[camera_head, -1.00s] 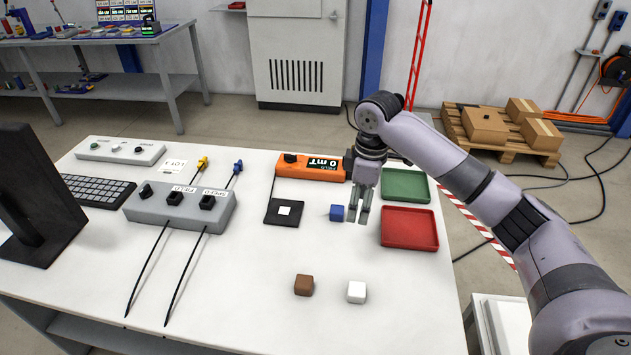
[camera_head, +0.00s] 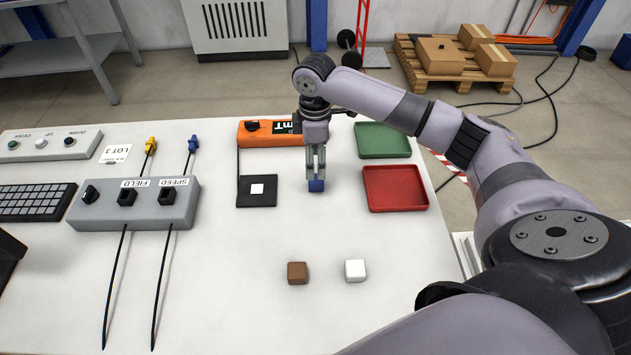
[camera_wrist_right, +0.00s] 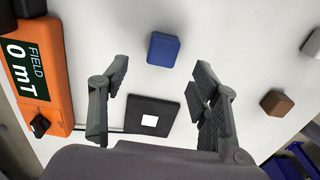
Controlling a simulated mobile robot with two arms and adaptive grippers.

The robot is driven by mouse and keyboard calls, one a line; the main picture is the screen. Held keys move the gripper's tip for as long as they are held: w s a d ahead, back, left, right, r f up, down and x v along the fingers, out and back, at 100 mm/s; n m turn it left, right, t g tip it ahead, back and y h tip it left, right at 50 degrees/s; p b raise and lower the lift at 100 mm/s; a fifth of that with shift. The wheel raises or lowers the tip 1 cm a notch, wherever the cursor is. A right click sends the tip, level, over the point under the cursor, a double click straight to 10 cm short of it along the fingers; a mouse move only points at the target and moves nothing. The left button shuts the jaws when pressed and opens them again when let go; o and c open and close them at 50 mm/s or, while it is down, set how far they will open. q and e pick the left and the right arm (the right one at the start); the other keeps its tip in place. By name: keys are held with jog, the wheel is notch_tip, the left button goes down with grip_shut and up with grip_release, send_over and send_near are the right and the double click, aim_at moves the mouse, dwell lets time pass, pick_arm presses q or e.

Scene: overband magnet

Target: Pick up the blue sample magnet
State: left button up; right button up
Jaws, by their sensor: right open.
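The blue sample magnet (camera_head: 316,186) is a small blue cube on the white table, between the black pad and the red tray. My right gripper (camera_head: 316,173) points down right at the cube and hides part of it in the head view. In the right wrist view, the two fingers (camera_wrist_right: 163,73) are spread apart and empty. The blue cube (camera_wrist_right: 163,49) shows there just beyond the fingertips, in line with the gap between them. I cannot tell whether a finger touches it. My left gripper is not in view.
A black pad (camera_head: 245,199) with a white square lies left of the cube. An orange field meter (camera_head: 262,141) is behind. Red (camera_head: 424,204) and green (camera_head: 384,155) trays stand right. Brown (camera_head: 297,273) and white (camera_head: 355,270) cubes sit on the clear front area.

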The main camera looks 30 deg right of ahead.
aim_at(316, 183)
jog(key=f, duration=0.7)
jog(key=shift+s+d+f, duration=0.1)
jog(key=shift+s+d, duration=0.1)
jog(key=shift+s, duration=0.15)
jog(key=shift+c, duration=0.2)
jog(key=c, duration=1.2)
